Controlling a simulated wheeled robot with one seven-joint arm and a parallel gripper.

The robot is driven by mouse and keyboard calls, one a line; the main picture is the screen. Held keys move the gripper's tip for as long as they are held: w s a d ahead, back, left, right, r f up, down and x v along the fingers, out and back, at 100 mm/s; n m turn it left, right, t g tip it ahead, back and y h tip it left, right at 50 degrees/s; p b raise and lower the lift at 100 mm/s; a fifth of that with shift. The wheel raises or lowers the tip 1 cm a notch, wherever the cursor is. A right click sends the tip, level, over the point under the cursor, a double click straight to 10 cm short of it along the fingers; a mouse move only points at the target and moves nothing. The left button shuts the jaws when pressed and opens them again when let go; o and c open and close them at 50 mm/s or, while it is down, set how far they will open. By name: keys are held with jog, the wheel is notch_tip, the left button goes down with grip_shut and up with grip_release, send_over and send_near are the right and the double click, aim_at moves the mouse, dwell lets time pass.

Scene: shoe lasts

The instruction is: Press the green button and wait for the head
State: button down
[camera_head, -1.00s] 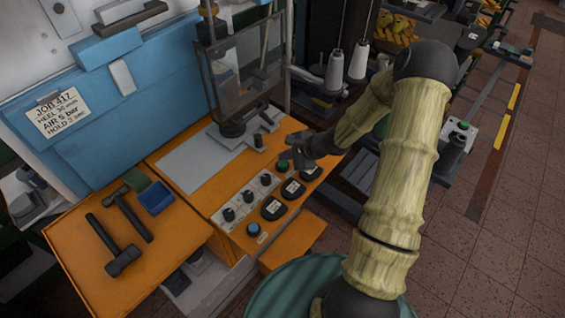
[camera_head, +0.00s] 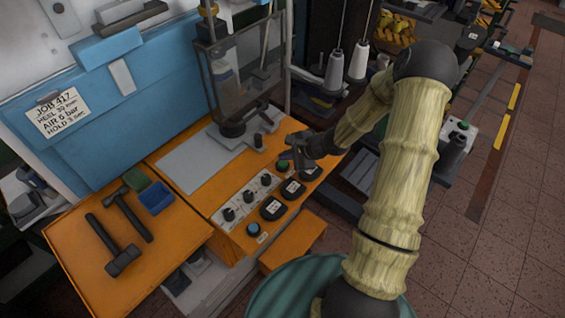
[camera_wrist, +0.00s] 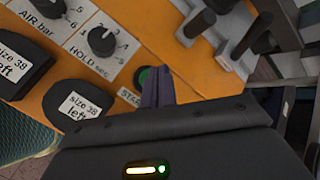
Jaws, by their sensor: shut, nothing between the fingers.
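The green button (camera_head: 283,166) sits on the orange control panel (camera_head: 207,204), near its right end. In the wrist view the green button (camera_wrist: 143,78) shows beside a label that begins "STAR". My gripper (camera_head: 288,158) is shut and empty, with its fingertips right at the button. In the wrist view my gripper's fingers (camera_wrist: 158,84) cover the right part of the button. I cannot tell whether they touch it or whether it is pressed in.
Black pieces labelled "size 38 left" (camera_wrist: 83,106) lie along the panel's front edge. Dial knobs (camera_head: 247,196) and a blue button (camera_head: 253,229) are to the left. Two hammers (camera_head: 118,256) and a blue tray (camera_head: 156,198) lie on the left surface. Thread cones (camera_head: 334,70) stand behind my arm.

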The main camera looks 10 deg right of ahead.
aim_at(286, 164)
jog(key=shift+f+b, duration=0.9)
jog(key=shift+b, duration=0.45)
dwell(0.9)
jog(key=shift+r, duration=0.1)
jog(key=shift+r+p, duration=0.5)
jog(key=shift+r, duration=0.35)
jog(key=shift+r+p, duration=1.6)
jog(key=shift+r, duration=0.95)
